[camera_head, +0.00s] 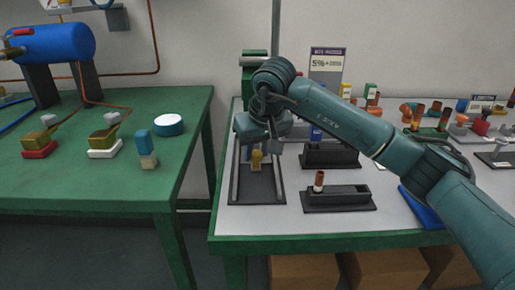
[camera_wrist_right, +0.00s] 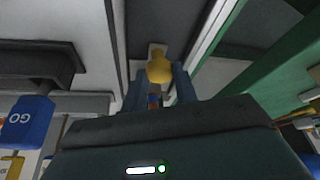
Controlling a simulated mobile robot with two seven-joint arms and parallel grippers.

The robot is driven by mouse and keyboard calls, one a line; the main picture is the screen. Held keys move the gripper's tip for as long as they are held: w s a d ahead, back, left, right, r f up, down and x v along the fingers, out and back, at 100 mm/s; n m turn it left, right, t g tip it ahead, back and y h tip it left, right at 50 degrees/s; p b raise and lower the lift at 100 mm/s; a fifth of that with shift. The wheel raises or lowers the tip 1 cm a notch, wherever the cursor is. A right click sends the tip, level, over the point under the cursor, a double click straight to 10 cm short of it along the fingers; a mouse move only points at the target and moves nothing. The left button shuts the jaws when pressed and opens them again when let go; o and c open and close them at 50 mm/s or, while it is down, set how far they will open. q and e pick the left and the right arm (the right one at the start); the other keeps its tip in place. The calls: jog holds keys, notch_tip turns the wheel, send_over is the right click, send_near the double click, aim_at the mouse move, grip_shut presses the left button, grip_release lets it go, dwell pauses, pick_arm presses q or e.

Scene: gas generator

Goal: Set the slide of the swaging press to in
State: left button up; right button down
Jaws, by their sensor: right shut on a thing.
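The swaging press shows in the head view as a dark base (camera_head: 258,192) with two long rails, and a green block (camera_head: 254,62) at its back end. A yellow knob (camera_head: 257,160), which looks like the slide's handle, stands between the rails, around mid-length. My right gripper (camera_head: 259,148) reaches down over the rails and is shut on the knob. In the right wrist view the yellow knob (camera_wrist_right: 158,68) shows at the tips of the two bluish fingers (camera_wrist_right: 160,86). My gripper and wrist hide part of the slide and the rear of the rails. My left gripper is out of view.
Black trays (camera_head: 338,198) stand right of the press, the front one holding a brown-tipped piece (camera_head: 319,181). A blue object (camera_head: 420,208) lies farther right. A sign (camera_head: 327,62) stands behind. A green table (camera_head: 110,160) with a blue tank (camera_head: 50,44) is at left.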

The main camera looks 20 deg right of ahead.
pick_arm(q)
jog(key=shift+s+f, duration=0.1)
pick_arm(e)
jog(key=shift+w+d+r, duration=0.1)
jog(key=shift+w+r, duration=0.05)
jog(key=shift+w, duration=0.05)
jog(key=c, duration=1.5)
grip_release()
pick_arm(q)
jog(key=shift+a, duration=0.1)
pick_arm(e)
jog(key=o, duration=0.4)
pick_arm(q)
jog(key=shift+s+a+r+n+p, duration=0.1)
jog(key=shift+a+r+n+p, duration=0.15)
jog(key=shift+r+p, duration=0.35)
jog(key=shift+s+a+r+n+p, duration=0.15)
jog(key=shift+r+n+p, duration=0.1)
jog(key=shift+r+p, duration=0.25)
pick_arm(e)
jog(key=v, duration=1.3)
jog(key=shift+s, duration=0.1)
